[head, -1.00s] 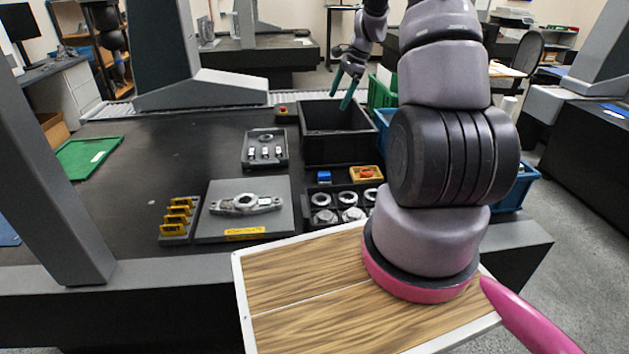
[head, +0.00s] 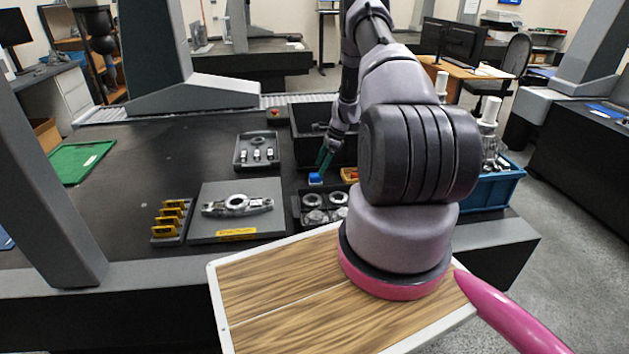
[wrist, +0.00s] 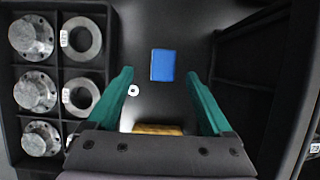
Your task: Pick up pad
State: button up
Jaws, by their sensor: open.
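The pad is a small blue block (head: 315,179) lying on the dark table in front of the black bin. In the wrist view the blue pad (wrist: 162,64) lies ahead of the fingertips, roughly centred between them. My gripper (head: 322,167) has green fingers and is open and empty, pointing down just above the pad. In the wrist view my gripper (wrist: 159,76) shows its two fingers spread wider than the pad. I cannot tell the exact height left between the fingertips and the pad.
A black compartment tray (wrist: 58,110) with metal parts and rings is left of the fingers in the wrist view. A black bin (head: 307,122) stands behind the pad. A grey fixture plate (head: 200,228) lies further left.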

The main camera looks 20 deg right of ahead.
aim_at(316, 174)
jog(key=x, duration=0.6)
jog(key=shift+w, duration=0.3)
jog(key=shift+c, duration=0.3)
grip_shut()
notch_tip(316, 174, up, 10)
